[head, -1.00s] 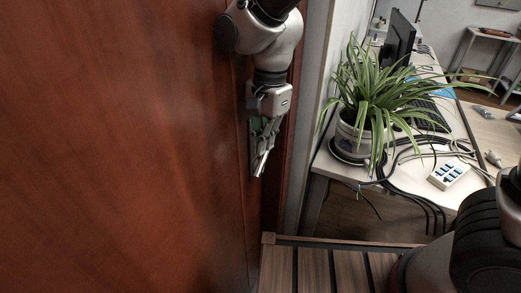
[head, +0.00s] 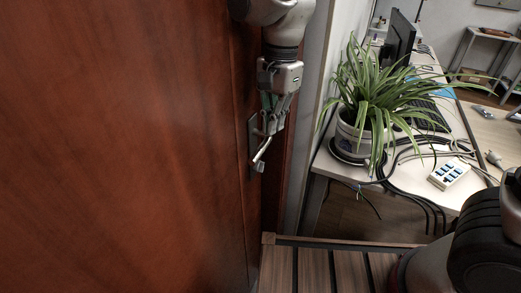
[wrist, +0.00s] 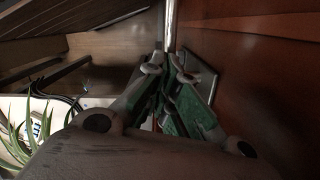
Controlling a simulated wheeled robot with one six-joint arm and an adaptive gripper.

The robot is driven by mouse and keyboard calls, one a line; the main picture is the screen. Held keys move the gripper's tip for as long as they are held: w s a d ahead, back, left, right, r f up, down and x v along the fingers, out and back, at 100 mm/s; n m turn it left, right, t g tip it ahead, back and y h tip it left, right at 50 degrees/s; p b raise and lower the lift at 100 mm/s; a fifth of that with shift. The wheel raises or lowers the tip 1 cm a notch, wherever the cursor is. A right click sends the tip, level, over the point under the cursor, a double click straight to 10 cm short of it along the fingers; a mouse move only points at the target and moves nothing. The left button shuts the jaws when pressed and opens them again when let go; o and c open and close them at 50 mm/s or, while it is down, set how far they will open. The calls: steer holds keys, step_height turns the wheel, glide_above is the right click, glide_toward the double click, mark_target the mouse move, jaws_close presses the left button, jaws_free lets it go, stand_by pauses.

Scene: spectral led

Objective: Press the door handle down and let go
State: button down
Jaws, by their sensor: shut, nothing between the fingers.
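The metal door handle (head: 261,152) sticks out from a plate (head: 253,134) near the right edge of the reddish-brown door (head: 120,140). In the head view its lever slants toward the lower left. My gripper (head: 270,128) is shut and empty, pointing down beside the plate and the upper end of the lever. In the wrist view the shut fingertips (wrist: 165,68) are in front of the near end of the bright handle bar (wrist: 170,25), with the plate (wrist: 200,75) to the right. Whether the fingers touch the handle I cannot tell.
A desk (head: 385,190) stands right of the door, with a potted plant (head: 365,110), black cables, a power strip (head: 449,174) and a monitor (head: 397,42). A slatted wooden surface (head: 315,272) lies at the bottom. A white wall edge (head: 325,75) separates door and desk.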

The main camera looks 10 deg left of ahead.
step_height(320, 180, up, 9)
steer(key=shift+w+d+r, duration=0.2)
steer(key=shift+w+d, duration=0.1)
steer(key=shift+w, duration=0.1)
steer(key=s+d+n+t, duration=0.1)
steer(key=s+d+n, duration=0.1)
steer(key=d, duration=1)
steer(key=s+d+n+t, duration=0.2)
steer(key=s+d, duration=0.2)
steer(key=d, duration=0.9)
steer(key=s+d+n+t, duration=0.2)
steer(key=s+d, duration=0.2)
steer(key=d, duration=0.9)
steer(key=shift+d+n+h, duration=0.2)
steer(key=shift+n+h, duration=0.1)
steer(key=shift+n, duration=0.1)
steer(key=shift+s, duration=0.1)
